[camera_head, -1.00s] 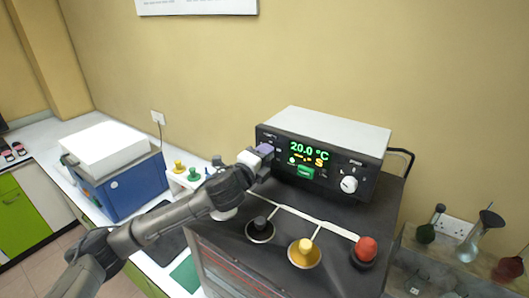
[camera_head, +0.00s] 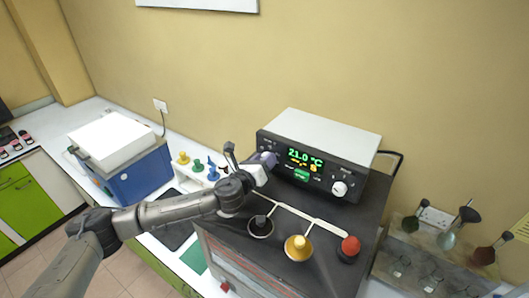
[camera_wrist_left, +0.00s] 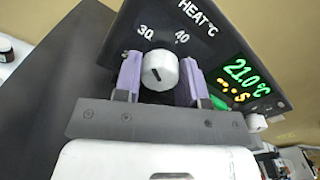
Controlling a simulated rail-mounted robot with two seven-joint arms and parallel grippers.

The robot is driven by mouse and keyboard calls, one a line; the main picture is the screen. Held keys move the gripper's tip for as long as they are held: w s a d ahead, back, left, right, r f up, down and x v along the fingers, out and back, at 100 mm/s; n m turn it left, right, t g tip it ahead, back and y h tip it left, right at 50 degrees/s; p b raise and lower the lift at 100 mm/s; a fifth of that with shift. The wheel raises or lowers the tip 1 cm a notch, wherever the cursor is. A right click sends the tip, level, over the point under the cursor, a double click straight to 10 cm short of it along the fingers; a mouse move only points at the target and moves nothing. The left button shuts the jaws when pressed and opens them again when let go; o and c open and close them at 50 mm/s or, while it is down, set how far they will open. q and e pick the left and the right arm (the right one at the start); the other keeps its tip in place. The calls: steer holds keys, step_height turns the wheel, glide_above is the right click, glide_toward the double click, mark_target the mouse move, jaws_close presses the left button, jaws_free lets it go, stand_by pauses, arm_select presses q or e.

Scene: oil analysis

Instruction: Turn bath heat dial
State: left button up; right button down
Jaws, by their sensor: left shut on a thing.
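The bath control unit (camera_head: 318,138) is a black-fronted box with a white top, standing on the dark bath top. Its display (camera_head: 305,159) reads 21.0 °C in green. My left gripper (camera_head: 268,160) is at the left end of the front panel, with the heat dial hidden behind it in the head view. In the left wrist view, the white heat dial (camera_wrist_left: 160,71) with a dark pointer line sits below the HEAT °C label, between the marks 30 and 40. My left gripper's purple fingers (camera_wrist_left: 160,80) are shut on it from both sides. My right gripper is not in view.
A second white knob (camera_head: 339,188) is on the panel's right. Black, yellow and red-topped parts (camera_head: 299,246) stand on the bath top in front. A blue box (camera_head: 134,176) is at left. A glassware rack (camera_head: 440,255) is at right.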

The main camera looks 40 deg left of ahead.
arm_select(q)
steer(key=m+p, duration=0.2)
steer(key=m, duration=0.1)
steer(key=shift+r, duration=0.25)
steer(key=shift+f+m+p, duration=0.1)
steer(key=shift+m+p, duration=0.6)
steer(key=shift+m, duration=0.1)
steer(key=m, duration=0.2)
steer(key=shift+f+m+p, duration=0.1)
steer(key=shift+m+p, duration=0.2)
steer(key=shift+m, duration=1.9)
steer(key=o, duration=0.9)
steer(key=shift+s, duration=0.1)
